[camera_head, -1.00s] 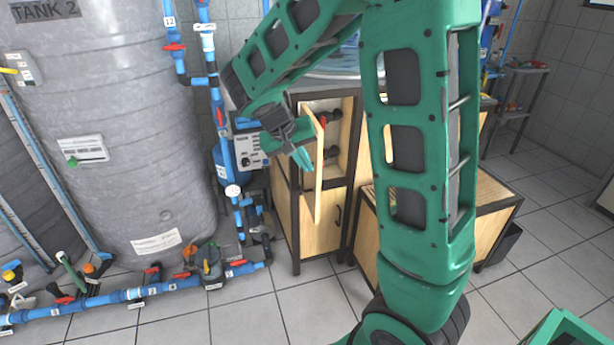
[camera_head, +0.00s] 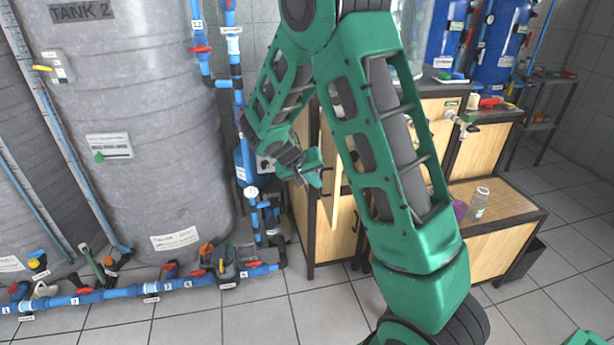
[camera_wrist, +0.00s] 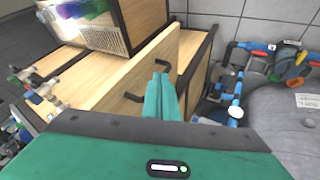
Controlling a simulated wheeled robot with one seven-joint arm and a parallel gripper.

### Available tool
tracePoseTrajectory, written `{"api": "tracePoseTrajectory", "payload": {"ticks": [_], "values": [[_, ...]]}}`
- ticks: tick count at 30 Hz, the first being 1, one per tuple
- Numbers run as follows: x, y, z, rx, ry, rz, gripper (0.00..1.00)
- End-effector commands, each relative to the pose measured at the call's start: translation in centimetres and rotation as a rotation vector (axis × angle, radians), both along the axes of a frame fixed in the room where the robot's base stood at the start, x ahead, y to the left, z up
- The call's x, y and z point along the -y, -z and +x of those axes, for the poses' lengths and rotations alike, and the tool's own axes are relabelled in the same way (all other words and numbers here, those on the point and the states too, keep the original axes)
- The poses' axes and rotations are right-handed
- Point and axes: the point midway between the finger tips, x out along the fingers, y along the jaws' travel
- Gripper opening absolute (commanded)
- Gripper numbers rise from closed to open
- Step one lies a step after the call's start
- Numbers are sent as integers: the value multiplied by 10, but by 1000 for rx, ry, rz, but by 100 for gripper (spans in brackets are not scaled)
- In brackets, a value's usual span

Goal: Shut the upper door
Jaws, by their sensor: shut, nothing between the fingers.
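The upper door is a pale wooden panel (camera_head: 337,175) on the cabinet (camera_head: 309,215). It stands open, swung out and nearly edge-on in the head view. My gripper (camera_head: 317,178) is shut and empty, at the left of the door. In the wrist view the closed fingers (camera_wrist: 160,80) lie in front of the door's face near its edge; I cannot tell whether they touch it. My arm hides much of the cabinet's upper opening.
A large grey tank (camera_head: 140,130) and blue pipes (camera_head: 240,130) stand left of the cabinet. Blue pipes with valves (camera_head: 170,285) run along the floor. A low wooden cabinet (camera_head: 500,225) carrying a clear bottle (camera_head: 478,203) stands at the right. Floor in front is clear.

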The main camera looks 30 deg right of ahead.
Motion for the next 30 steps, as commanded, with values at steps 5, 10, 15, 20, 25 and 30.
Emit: {"api": "tracePoseTrajectory", "payload": {"ticks": [5, 10, 15, 20, 25, 30], "values": [[24, -2, -9, 1, 2, 0, 0], [35, -2, -13, 0, 1, -1, 0], [37, -2, -14, 0, 0, 0, 0], [37, -2, -14, 0, 0, 0, 0], [36, -2, -14, 1, -8, -1, 0], [30, -1, -14, -1, -58, 1, 0]]}}
